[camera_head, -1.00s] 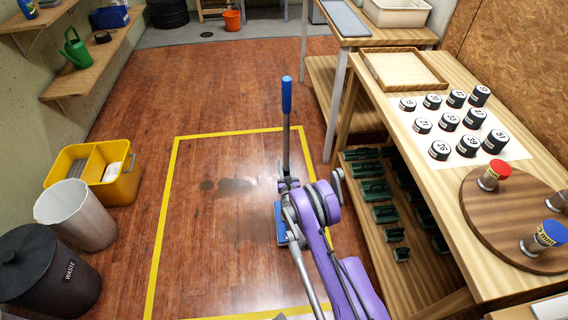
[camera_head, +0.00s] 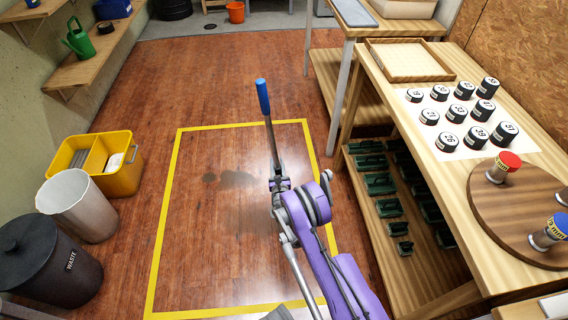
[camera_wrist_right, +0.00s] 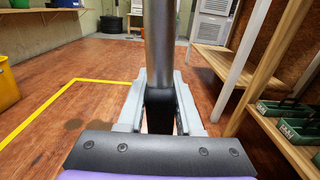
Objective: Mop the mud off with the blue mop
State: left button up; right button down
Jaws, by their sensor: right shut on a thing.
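The blue mop's handle, with a blue grip (camera_head: 262,97) above a grey shaft (camera_head: 271,140), leans to the left in the head view. My right gripper (camera_head: 279,184) is shut on the shaft. In the right wrist view the shaft (camera_wrist_right: 160,40) stands between the fingers of my right gripper (camera_wrist_right: 160,98). The mop head is hidden behind my right arm. The mud (camera_head: 236,179) is a dark patch with a smaller spot beside it, on the wooden floor left of the gripper, inside a yellow outline. My left gripper is not in view.
A yellow bin (camera_head: 122,180), a white bin (camera_head: 82,207) and a black waste bin (camera_head: 48,262) stand left of the yellow outline (camera_head: 163,220). A wooden bench (camera_head: 440,175) with numbered weights borders the right side. The floor behind the outline is clear.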

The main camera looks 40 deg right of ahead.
jog(key=w+a, duration=0.6)
jog(key=a, duration=0.5)
jog(key=w+a, duration=0.7)
jog(key=a, duration=0.3)
pick_arm(q)
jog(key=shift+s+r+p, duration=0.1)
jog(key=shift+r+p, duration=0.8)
jog(key=shift+p, duration=0.35)
pick_arm(e)
notch_tip(320, 180, up, 6)
jog(key=shift+d, duration=0.1)
jog(key=shift+s+r, duration=0.1)
